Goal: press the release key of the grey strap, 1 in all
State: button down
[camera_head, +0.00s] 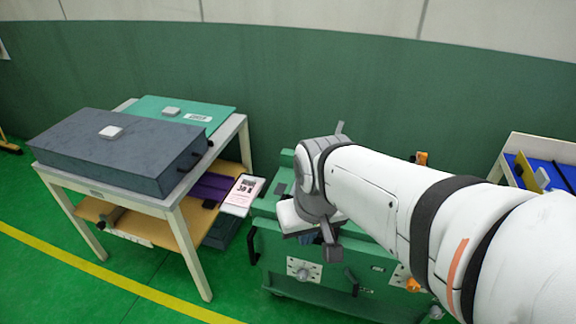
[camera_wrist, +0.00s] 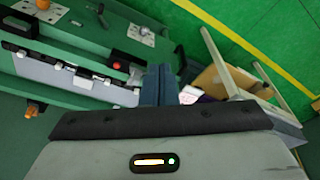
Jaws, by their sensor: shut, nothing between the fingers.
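My gripper (camera_wrist: 158,72) shows in the wrist view as two blue-grey fingers held together, with nothing between them. In the head view it (camera_head: 328,234) hangs over the green unit (camera_head: 330,272), and my arm hides much of that unit's top. In the wrist view the green unit (camera_wrist: 95,32) has a long pale grey strip (camera_wrist: 75,80) with several small white and black fittings along it. The fingers are beside the strip's right end; I cannot tell whether they touch anything. I cannot make out for certain which part is the grey strap or its release key.
A white-legged table (camera_head: 186,240) stands left, with a dark grey case (camera_head: 110,150) and a teal panel (camera_head: 185,112) on top. An orange knob (camera_head: 413,285) and black handles project from the green unit. A bin with blue inside (camera_head: 550,172) is at right. Green floor lies open in front.

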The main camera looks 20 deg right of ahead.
jog(key=w+d+f+m+y, duration=0.2)
jog(key=w+f+m+y, duration=0.2)
jog(key=w+m, duration=0.2)
jog(key=m+t+y, duration=0.2)
jog(key=m+t, duration=0.3)
jog(key=m, duration=0.9)
send_over(333, 230)
notch_tip(333, 230, down, 10)
jog(key=shift+f+b, duration=0.25)
jog(key=shift+b, duration=0.15)
jog(key=shift+f, duration=0.1)
jog(key=shift+n, duration=0.3)
notch_tip(333, 230, down, 8)
jog(key=b, duration=0.6)
jog(key=shift+f+b, duration=0.3)
jog(key=shift+b, duration=0.3)
jog(key=shift+s+f+b, duration=0.1)
jog(key=shift+f+b, duration=0.35)
jog(key=shift+b, duration=0.2)
